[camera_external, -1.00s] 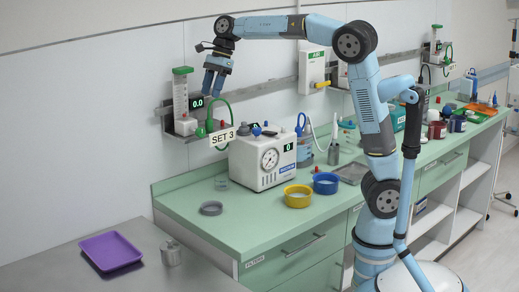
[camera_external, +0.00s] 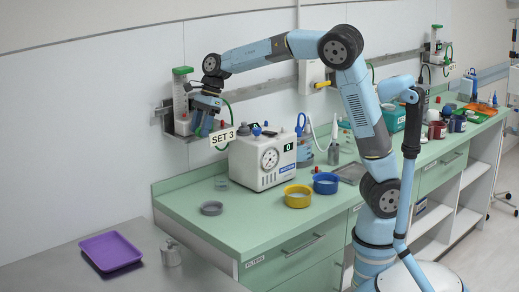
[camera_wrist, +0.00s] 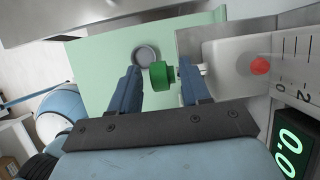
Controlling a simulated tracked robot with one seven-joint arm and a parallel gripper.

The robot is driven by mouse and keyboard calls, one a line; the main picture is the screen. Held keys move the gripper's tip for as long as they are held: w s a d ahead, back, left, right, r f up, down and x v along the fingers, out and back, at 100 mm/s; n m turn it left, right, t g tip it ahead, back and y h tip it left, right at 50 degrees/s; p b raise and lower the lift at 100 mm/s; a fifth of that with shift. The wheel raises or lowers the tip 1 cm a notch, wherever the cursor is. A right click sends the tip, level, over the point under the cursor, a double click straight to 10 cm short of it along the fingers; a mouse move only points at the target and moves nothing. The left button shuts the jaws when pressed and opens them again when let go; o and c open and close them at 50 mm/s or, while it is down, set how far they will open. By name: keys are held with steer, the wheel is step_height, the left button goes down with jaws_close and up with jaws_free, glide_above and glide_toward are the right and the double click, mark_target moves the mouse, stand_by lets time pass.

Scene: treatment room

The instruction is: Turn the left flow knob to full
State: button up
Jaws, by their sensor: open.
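The left flowmeter (camera_external: 180,92) is a clear tube with a green cap on the wall rail, above the SET 3 sign (camera_external: 222,139). In the wrist view its green flow knob (camera_wrist: 162,75) sticks out on a short metal stem, between my two blue fingers. Its display (camera_wrist: 288,144) reads 0.0, and the red ball (camera_wrist: 259,65) shows near the low end of the scale. My gripper (camera_wrist: 158,70) is open, with a finger on each side of the knob. Contact cannot be told. In the external view my gripper (camera_external: 202,122) hides the knob and display.
A white device with a gauge (camera_external: 264,158) stands on the green counter (camera_external: 225,222) below. A second flowmeter (camera_external: 436,48) hangs farther along the wall. A grey ring-shaped dish (camera_wrist: 145,56) shows beyond my fingers.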

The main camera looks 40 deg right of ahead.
steer(key=shift+f, duration=0.1)
steer(key=shift+c, duration=0.2)
steer(key=shift+a, duration=0.1)
jaws_close()
steer(key=shift+a+f, duration=0.1)
